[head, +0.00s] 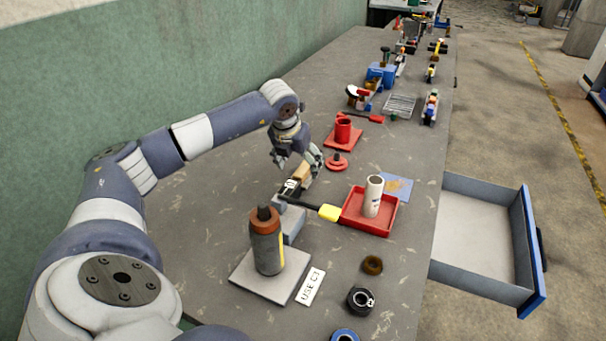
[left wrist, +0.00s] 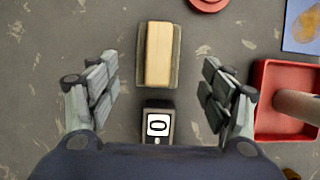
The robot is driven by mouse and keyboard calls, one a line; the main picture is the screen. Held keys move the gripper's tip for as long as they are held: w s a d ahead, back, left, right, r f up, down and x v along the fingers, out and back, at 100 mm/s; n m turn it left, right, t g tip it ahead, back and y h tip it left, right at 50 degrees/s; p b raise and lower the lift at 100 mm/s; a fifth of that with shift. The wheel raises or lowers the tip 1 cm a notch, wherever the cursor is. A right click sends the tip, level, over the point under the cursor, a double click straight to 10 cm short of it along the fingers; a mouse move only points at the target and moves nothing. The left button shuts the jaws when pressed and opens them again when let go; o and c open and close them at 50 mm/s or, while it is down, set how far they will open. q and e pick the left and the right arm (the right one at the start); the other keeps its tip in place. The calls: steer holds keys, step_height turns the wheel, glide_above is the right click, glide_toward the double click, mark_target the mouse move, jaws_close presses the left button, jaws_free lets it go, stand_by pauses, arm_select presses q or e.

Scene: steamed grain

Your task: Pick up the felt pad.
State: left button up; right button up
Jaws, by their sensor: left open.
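What looks like the felt pad (left wrist: 160,54) is a tan wooden block on a wider grey-green base. It lies on the workbench, upright in the left wrist view, just beyond the fingertips. In the head view the felt pad (head: 301,174) shows partly, below my left gripper (head: 297,163). My left gripper also shows in the left wrist view (left wrist: 162,92), with its fingers wide apart and nothing between the tips. The pad is roughly centred between the two fingers but ahead of them. My right gripper is in neither view.
A dark device marked "0" (left wrist: 158,124) stands close to the pad. A bottle (head: 267,247) stands nearer. An open drawer (head: 480,230) juts out right.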

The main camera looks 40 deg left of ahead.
mark_target(301, 171)
arm_select(q)
steer(key=p+x, duration=0.1)
steer(key=x, duration=0.4)
steer(key=shift+s+a, duration=0.1)
steer(key=shift+a, duration=0.05)
steer(key=c, duration=1.2)
